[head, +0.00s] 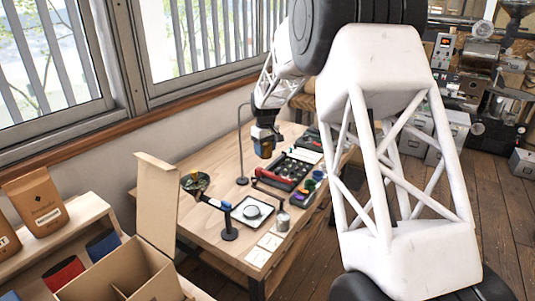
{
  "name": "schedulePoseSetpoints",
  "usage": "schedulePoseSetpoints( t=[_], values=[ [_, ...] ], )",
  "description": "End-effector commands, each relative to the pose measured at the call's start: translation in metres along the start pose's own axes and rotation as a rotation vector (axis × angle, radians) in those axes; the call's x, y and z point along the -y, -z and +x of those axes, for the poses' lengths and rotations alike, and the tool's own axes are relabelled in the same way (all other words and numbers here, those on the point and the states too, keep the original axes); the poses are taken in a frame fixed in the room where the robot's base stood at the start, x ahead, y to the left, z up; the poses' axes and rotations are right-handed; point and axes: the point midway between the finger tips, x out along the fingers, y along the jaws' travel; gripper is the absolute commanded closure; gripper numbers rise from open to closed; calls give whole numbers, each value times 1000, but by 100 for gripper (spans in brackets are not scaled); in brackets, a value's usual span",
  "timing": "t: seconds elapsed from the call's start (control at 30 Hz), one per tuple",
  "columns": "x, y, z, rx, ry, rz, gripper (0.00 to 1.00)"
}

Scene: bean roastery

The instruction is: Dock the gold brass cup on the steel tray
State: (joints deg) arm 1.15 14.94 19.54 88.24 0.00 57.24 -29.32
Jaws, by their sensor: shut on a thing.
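My gripper (264,141) hangs above the wooden table, beyond the middle of it, and is shut on the gold brass cup (264,150). The cup is small and looks amber-brown, held below the wrist; how the fingers sit on it is too small to tell. A pale square tray (238,211) with a dark rim lies nearer on the table, with a round ring or dish on it; it may be the steel tray. The cup is apart from it, higher and farther back.
A dark stand (230,222) with a blue-ended arm is left of the tray. A small grey jar (282,221) stands right of it. A black rack (284,172) with red parts and a thin upright pole (240,145) are near the cup. White cards (264,248) lie in front.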

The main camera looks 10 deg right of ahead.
Motion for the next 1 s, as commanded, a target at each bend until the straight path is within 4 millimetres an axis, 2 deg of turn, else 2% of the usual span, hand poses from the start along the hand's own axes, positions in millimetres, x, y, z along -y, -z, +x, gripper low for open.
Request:
schedulePoseSetpoints(
  t=[0.5, 0.6, 1.0],
  values=[
    [17, -1, -18, 0, 0, 170, 70],
    [25, -1, -13, 2, 1, 155, 70],
    [34, 2, 11, 1, 1, -4, 70]
  ],
)
